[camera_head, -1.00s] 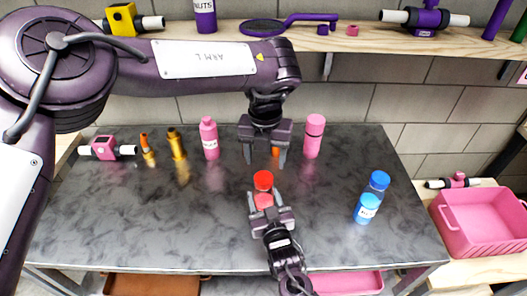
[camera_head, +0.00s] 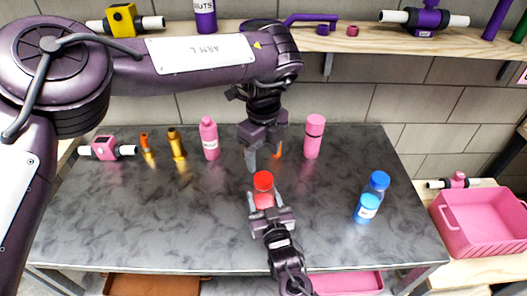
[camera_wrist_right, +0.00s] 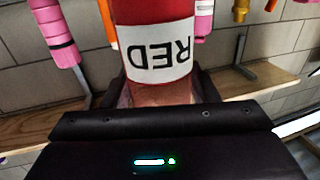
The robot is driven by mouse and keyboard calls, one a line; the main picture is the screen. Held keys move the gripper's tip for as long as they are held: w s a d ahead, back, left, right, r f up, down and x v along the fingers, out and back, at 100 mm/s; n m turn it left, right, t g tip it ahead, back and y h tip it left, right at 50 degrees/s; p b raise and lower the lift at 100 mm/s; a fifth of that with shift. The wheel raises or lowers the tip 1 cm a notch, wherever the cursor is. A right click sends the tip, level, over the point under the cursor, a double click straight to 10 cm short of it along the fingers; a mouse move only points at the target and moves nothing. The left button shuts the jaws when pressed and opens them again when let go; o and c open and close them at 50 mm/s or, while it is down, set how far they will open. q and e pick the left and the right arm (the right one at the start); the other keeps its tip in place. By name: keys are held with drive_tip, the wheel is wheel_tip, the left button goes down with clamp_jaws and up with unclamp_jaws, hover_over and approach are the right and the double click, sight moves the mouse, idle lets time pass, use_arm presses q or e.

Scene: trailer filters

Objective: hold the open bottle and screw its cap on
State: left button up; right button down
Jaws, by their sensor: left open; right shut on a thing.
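A red bottle (camera_head: 264,198) stands upright in the middle of the dark table, with a bright red round top (camera_head: 263,181). I cannot tell whether that top is a separate cap. My right gripper (camera_head: 265,204) is shut around the bottle from the front. In the right wrist view the red bottle (camera_wrist_right: 158,50) fills the space between the fingers, its white RED label upside down. My left gripper (camera_head: 264,162) is open, pointing down just behind and above the red top, apart from it. A small orange thing (camera_head: 279,148) shows behind it, partly hidden.
Pink bottles (camera_head: 210,139) (camera_head: 314,137) stand at the back, on either side of my left gripper. Gold (camera_head: 177,145) and orange (camera_head: 147,149) items stand at the back left, blue bottles (camera_head: 378,185) (camera_head: 367,208) at the right. The table's front left is clear.

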sight(263, 178)
use_arm(q)
wheel_tip(263, 178, down, 8)
drive_tip(key=shift+r, duration=0.1)
idle(0.4)
drive_tip(key=c, duration=1)
drive_tip(key=o, duration=1.2)
drive_tip(key=shift+c, duration=0.2)
wheel_tip(263, 178, up, 12)
